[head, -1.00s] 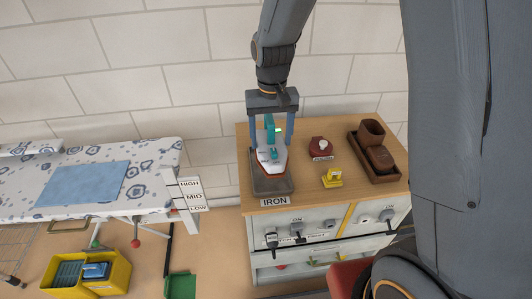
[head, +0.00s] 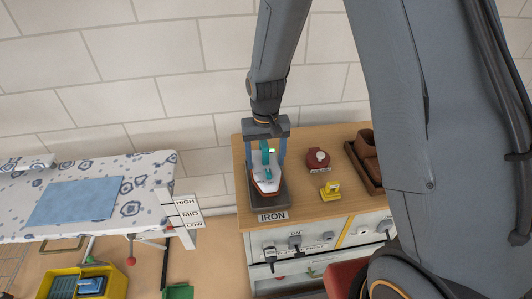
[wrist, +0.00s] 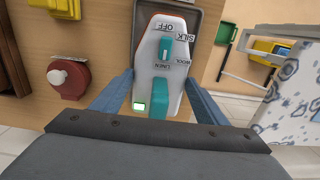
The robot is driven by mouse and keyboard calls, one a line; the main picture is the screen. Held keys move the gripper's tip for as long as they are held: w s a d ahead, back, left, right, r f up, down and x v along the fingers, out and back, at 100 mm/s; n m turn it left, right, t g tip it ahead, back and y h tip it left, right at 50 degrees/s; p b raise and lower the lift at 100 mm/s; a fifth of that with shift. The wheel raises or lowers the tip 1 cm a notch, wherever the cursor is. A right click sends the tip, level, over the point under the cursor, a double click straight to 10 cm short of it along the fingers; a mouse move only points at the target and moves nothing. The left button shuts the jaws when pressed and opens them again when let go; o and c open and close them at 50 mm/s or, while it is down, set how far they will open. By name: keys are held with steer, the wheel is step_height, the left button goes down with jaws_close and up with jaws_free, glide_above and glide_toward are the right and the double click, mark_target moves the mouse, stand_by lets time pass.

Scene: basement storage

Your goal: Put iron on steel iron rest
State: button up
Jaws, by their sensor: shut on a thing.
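The iron (head: 266,183) is white with a teal handle, a reddish-brown lower edge and a small green light. My gripper (head: 266,163) is shut on it, one finger on each side. The iron is over the grey steel iron rest (head: 284,198), a shallow tray on the wooden cabinet top, marked IRON. Its tip points to the rest's front edge. I cannot tell whether its sole touches the rest. In the wrist view the iron (wrist: 158,65) shows its dial, marked OFF, SILK, WOOL and LINEN, between my fingers. The iron's underside is hidden.
A red round object (head: 317,158) and a yellow block (head: 330,190) stand right of the rest. A brown tray (head: 366,178) lies farther right, partly behind my arm. The ironing board (head: 120,180) with a blue cloth (head: 75,202) is at left, across a gap.

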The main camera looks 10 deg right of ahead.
mark_target(266, 164)
steer(key=shift+f+p, duration=0.4)
steer(key=shift+f, duration=1.3)
steer(key=shift+f, duration=0.1)
steer(key=o, duration=1.2)
step_height(266, 164, up, 11)
steer(key=b, duration=0.3)
steer(key=shift+s+d+r, duration=0.15)
steer(key=shift+r, duration=0.45)
steer(key=s+d+r+t, duration=0.1)
steer(key=s+d+r, duration=0.1)
steer(key=s+d, duration=0.7)
steer(key=s, duration=0.5)
steer(key=shift+d, duration=0.4)
